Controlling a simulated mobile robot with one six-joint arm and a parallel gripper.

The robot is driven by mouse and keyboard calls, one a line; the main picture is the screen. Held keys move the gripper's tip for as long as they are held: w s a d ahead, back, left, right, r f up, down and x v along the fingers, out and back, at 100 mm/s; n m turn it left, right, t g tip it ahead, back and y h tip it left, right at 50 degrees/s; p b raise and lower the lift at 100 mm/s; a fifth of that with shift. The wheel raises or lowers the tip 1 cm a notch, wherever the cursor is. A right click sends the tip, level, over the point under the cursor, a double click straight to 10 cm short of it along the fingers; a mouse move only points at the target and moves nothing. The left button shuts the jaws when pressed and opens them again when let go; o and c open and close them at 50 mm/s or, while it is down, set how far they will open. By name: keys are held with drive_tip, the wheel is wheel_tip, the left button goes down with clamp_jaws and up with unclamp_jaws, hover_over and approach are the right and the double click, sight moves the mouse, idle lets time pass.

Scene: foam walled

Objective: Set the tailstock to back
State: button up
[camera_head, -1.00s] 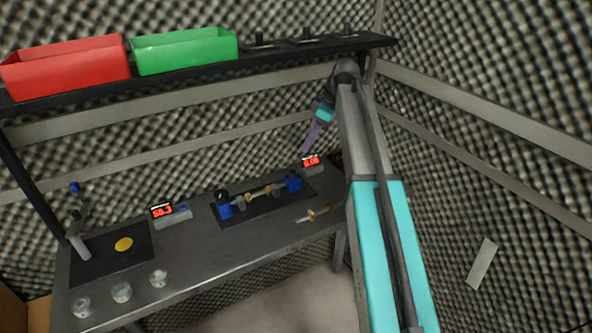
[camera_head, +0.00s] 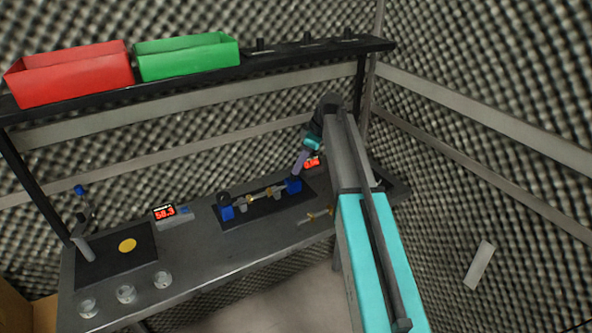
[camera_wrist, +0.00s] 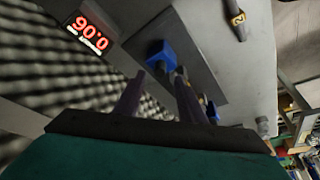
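The tailstock, a blue block (camera_head: 293,186), stands at the right end of a dark base plate (camera_head: 262,209) on the bench. In the wrist view the blue block (camera_wrist: 161,54) lies just ahead of the fingertips. My gripper (camera_head: 298,167) reaches down from above right, its tips close over the block. In the wrist view my gripper (camera_wrist: 156,88) has two purple fingers spread apart with nothing between them. Whether a finger touches the block I cannot tell. Another blue block (camera_head: 227,213) is at the plate's left end, with a shaft and brass-coloured parts between.
A loose shaft (camera_head: 315,216) lies in front. Red (camera_head: 70,77) and green (camera_head: 188,59) bins stand on the shelf above. Glass jars line the bench's left front.

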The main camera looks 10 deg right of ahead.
sight(291, 182)
drive_tip(key=shift+p+x, duration=0.5)
drive_tip(key=shift+x, duration=1.85)
clamp_jaws()
